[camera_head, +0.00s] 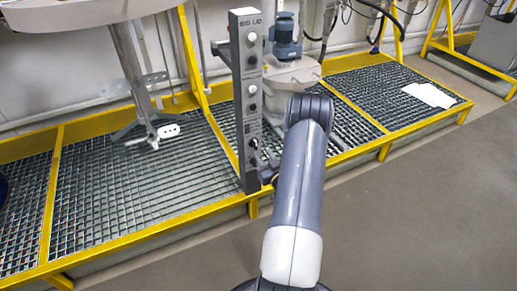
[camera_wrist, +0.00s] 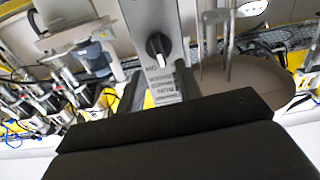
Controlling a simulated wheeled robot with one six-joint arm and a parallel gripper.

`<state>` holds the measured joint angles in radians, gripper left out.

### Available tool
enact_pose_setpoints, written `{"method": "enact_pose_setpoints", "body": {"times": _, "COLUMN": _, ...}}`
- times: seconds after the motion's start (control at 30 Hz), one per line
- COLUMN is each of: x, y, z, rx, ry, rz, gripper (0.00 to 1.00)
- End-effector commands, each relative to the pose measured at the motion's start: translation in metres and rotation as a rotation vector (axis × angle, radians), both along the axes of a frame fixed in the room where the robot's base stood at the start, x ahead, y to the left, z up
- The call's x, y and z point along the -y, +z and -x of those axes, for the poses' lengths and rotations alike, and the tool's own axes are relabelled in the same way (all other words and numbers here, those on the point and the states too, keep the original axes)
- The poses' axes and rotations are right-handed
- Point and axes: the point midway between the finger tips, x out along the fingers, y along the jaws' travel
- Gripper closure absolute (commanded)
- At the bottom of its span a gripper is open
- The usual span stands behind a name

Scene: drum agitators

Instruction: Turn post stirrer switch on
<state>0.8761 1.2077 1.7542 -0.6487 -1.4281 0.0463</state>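A grey upright control post (camera_head: 247,120) marked "BIG LID" at its top stands on the front edge of the platform and carries several knobs on its face. In the wrist view a black rotary knob with a pale pointer line (camera_wrist: 158,47) sits on the grey post, above a label that looks upside down and is too blurred to read surely. My gripper (camera_wrist: 165,118) fills the bottom of the wrist view as a dark shape, just short of the knob with no clear contact.
A blue motor (camera_head: 285,35) on a pale drum lid stands behind the post. Yellow-edged grating (camera_head: 150,190) spreads on both sides. An agitator stand (camera_head: 150,125) is at left; white sheets (camera_head: 429,95) lie at right. The grey floor at right is clear.

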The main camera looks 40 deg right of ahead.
Motion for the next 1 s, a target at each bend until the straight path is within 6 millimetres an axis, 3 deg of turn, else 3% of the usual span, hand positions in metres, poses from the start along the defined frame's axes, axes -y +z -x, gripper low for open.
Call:
{"method": "enact_pose_setpoints", "body": {"times": 0.1, "x": 0.004, "y": 0.0, "z": -0.022, "rx": 0.002, "ry": 0.002, "rz": 0.003, "gripper": 0.66}}
{"method": "enact_pose_setpoints", "body": {"times": 0.3, "x": 0.01, "y": 0.0, "z": -0.044, "rx": 0.0, "ry": 0.001, "rz": 0.001, "gripper": 0.66}}
{"method": "enact_pose_setpoints", "body": {"times": 0.67, "x": 0.012, "y": 0.0, "z": -0.049, "rx": -0.001, "ry": -0.001, "rz": -0.001, "gripper": 0.66}}
{"method": "enact_pose_setpoints", "body": {"times": 1.0, "x": 0.012, "y": 0.0, "z": -0.048, "rx": -0.001, "ry": -0.001, "rz": 0.0, "gripper": 0.93}}
